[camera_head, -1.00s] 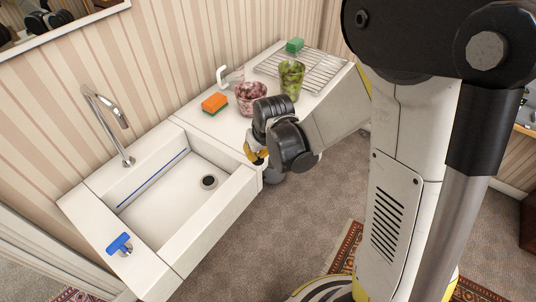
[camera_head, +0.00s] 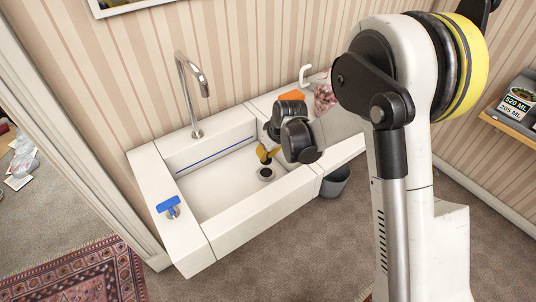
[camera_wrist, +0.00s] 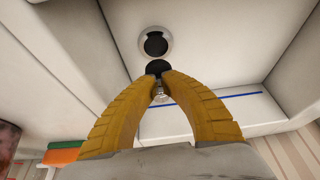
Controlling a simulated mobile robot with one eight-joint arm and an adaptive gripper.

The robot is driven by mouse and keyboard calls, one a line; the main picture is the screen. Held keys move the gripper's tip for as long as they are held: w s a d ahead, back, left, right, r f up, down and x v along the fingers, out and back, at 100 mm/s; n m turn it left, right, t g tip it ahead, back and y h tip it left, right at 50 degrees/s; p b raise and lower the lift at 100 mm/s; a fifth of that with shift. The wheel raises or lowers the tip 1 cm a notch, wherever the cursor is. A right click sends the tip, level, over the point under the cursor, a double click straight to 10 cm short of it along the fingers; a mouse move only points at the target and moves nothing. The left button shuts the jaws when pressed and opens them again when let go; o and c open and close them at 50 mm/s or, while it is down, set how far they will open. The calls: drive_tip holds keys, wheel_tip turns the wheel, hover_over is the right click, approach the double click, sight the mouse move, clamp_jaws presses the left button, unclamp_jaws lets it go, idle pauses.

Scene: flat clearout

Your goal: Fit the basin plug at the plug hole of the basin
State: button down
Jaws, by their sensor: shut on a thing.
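The white basin (camera_head: 232,232) has a round plug hole (camera_head: 265,173) with a pale metal ring, near its right end. The hole also shows in the wrist view (camera_wrist: 155,43) as a dark opening. My gripper (camera_head: 265,154) is over the basin beside the hole. In the wrist view its yellow fingers are shut on the basin plug (camera_wrist: 158,68), a black disc with a shiny metal stem between the fingertips. The disc appears just below the hole in that picture, apart from its dark opening. The plug's height above the basin floor is unclear.
A curved metal tap (camera_head: 191,95) rises behind the basin. A blue-handled thing (camera_head: 169,206) lies on the left ledge. An orange sponge (camera_head: 292,95) and a speckled vessel (camera_head: 325,98) stand on the counter at right. A grey bin (camera_head: 335,182) is on the floor.

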drive_tip(key=b, duration=0.4)
hover_over(264, 172)
drive_tip(key=s, duration=0.1)
drive_tip(key=shift+d+f, duration=0.25)
drive_tip(key=shift+f, duration=1.05)
drive_tip(key=shift+d+f, duration=0.2)
drive_tip(key=shift+f, duration=1.05)
drive_tip(key=shift+b, duration=0.45)
drive_tip(key=shift+f+b, duration=0.5)
drive_tip(key=shift+f, duration=0.5)
drive_tip(key=c, duration=1.5)
unclamp_jaws()
drive_tip(key=shift+o, duration=0.2)
drive_tip(key=shift+s+r, duration=0.1)
drive_tip(key=shift+r, duration=0.05)
drive_tip(key=v, duration=1.1)
drive_tip(key=shift+r, duration=0.4)
